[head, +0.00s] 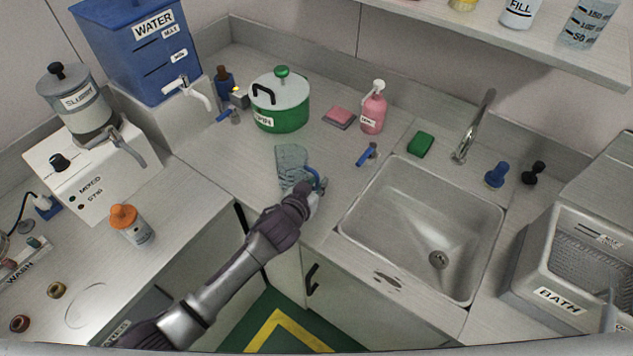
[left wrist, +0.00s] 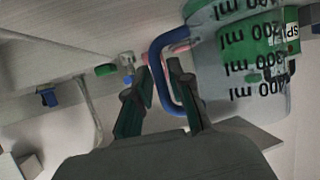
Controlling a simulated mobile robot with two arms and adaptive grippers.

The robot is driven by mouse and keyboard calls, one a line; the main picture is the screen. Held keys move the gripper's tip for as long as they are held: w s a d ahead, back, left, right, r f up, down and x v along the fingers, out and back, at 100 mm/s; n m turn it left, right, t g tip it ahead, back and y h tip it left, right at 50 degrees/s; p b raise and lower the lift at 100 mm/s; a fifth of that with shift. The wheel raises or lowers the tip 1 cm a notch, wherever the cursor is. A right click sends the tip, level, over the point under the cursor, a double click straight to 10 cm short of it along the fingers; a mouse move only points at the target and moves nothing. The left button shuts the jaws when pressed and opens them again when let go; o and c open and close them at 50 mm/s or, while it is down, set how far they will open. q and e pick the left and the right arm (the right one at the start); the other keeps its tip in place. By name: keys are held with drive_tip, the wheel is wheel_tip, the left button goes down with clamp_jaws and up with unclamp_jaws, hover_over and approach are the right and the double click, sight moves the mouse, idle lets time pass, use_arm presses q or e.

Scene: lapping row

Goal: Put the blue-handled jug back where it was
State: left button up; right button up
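The clear jug (head: 291,160) with a blue handle (head: 318,180) is over the counter between the green pot and the sink. My left gripper (head: 312,197) reaches it from the front, at the handle side. In the left wrist view, the jug (left wrist: 232,85) appears upside down with its millilitre marks, and the handle (left wrist: 157,72) passes between the fingers of my gripper (left wrist: 160,64). The fingers are close together about the handle and look shut on it. Whether the jug's base touches the counter is hard to tell. My right gripper is not in view.
A green pot (head: 279,112) stands behind the jug; a pink bottle (head: 373,107) and a pink sponge (head: 338,117) are right of it. The sink (head: 420,230) is at right. A faint ring outline (head: 88,305) marks the left counter, near an orange-capped bottle (head: 131,224).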

use_arm(q)
drive_tip(key=shift+o, duration=0.7)
drive_tip(key=shift+r, duration=0.25)
drive_tip(key=v, duration=1.2)
